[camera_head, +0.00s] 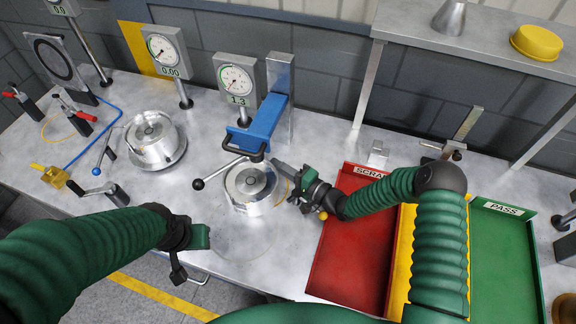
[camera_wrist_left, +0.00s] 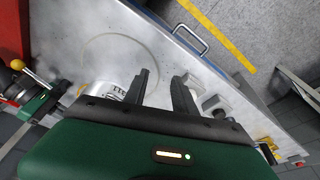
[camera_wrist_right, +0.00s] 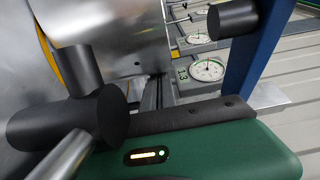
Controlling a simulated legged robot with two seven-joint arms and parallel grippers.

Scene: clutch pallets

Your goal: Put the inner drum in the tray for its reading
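A bright metal drum (camera_head: 248,182) sits under the blue press arm (camera_head: 262,122), with a lever beside it. A second metal drum (camera_head: 152,132) sits on a round base farther left. I cannot tell for sure which one is the inner drum. My right gripper (camera_head: 284,170) is at the right side of the drum under the press; its fingertips are largely hidden and the grip is unclear. A large metal surface (camera_wrist_right: 120,40) fills the right wrist view close up. My left gripper (camera_wrist_left: 166,88) is open and empty above the bench front. The red SCRAP tray (camera_head: 345,240) and green PASS tray (camera_head: 503,260) are at the right.
A yellow tray section (camera_head: 402,255) lies between the red and green trays, partly behind my right arm. Dial gauges (camera_head: 236,82) (camera_head: 162,50) stand behind the drums, reading 1.3 and 0.00. A black-knobbed lever (camera_head: 198,184) sticks out left of the press. The bench front is clear.

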